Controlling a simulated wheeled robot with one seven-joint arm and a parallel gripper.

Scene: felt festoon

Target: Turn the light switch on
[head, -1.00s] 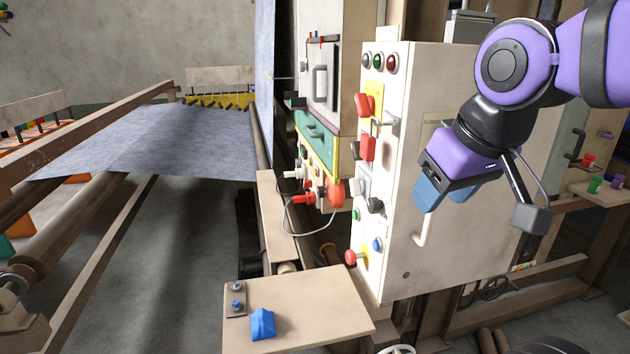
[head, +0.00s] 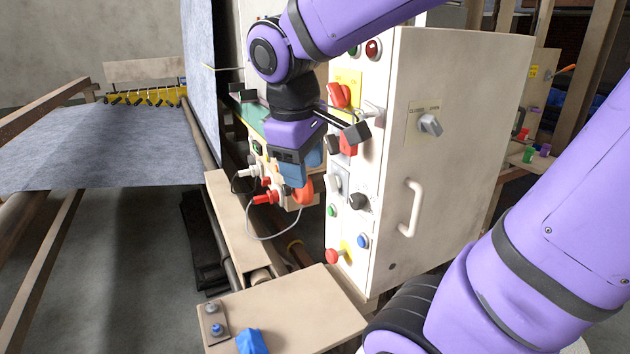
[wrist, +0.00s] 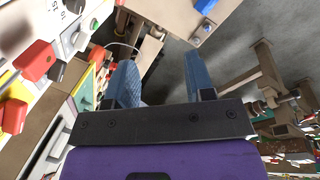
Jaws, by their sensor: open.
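A grey-white panel switch (head: 338,181) is on the narrow front face of the white control cabinet (head: 465,130). It is probably the light switch, but I cannot read a label or tell its position. A pale switch, likely the same one, shows at upper left in the wrist view (wrist: 76,40). My gripper (head: 302,172) points downward in front of the cabinet's front face, left of this switch in the head view. In the wrist view its two blue fingers (wrist: 158,82) are spread apart with nothing between them. My gripper looks apart from the switch.
A red rotary knob (head: 340,95), black knob (head: 360,202), blue button (head: 363,241) and red mushroom button (head: 332,256) share the cabinet front. A handle (head: 412,208) sticks out of its side. A red-plugged cable box stands behind my gripper. A small table (head: 285,310) lies below.

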